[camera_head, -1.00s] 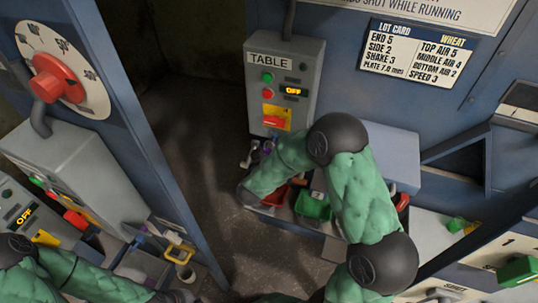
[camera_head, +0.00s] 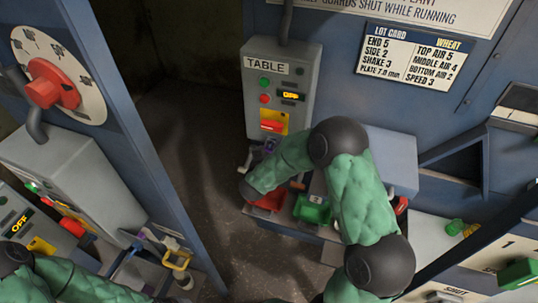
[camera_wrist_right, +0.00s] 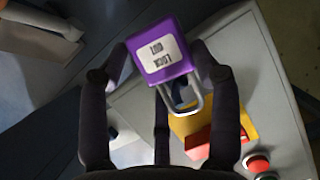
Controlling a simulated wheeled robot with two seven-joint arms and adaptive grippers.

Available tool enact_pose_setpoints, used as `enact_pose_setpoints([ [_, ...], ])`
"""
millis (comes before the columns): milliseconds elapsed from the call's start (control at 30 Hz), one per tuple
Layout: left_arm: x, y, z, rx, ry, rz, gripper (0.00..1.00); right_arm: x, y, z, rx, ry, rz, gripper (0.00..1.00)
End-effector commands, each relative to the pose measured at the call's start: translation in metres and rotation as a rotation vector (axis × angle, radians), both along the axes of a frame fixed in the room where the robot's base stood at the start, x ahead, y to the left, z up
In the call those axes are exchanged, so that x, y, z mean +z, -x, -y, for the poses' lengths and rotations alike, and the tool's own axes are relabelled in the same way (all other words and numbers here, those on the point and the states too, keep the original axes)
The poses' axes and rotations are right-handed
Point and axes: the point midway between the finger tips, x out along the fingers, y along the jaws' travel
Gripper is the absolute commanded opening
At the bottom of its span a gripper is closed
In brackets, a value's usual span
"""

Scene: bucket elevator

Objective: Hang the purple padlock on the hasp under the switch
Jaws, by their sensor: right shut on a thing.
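The purple padlock (camera_wrist_right: 160,52) with a white label is between the fingers of my right gripper (camera_wrist_right: 160,78), which is shut on it. Its metal shackle points toward the yellow plate (camera_wrist_right: 186,124) with the red switch (camera_wrist_right: 212,138). In the head view the padlock (camera_head: 270,145) is small, just below the TABLE box (camera_head: 279,90) and its red switch (camera_head: 272,126). My right gripper (camera_head: 258,153) is partly hidden by my arm there. I cannot make out the hasp, or whether the shackle touches it. My left gripper is outside the frame.
A red bin (camera_head: 268,200) and a green bin (camera_head: 313,209) stand on a shelf below my right forearm. A blue post (camera_head: 150,150) stands left of the gap.

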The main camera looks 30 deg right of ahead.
Motion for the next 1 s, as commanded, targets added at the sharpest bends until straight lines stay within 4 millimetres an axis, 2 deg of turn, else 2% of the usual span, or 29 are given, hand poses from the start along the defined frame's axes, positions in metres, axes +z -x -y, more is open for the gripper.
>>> enact_pose_setpoints([
  [533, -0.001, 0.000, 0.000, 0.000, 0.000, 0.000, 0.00, -0.001, -0.001, 0.001, 0.000, 0.000, 0.000, 0.27],
  [1000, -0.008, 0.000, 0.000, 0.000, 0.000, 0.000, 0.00, -0.011, -0.001, 0.001, 0.000, 0.001, -0.001, 0.27],
])
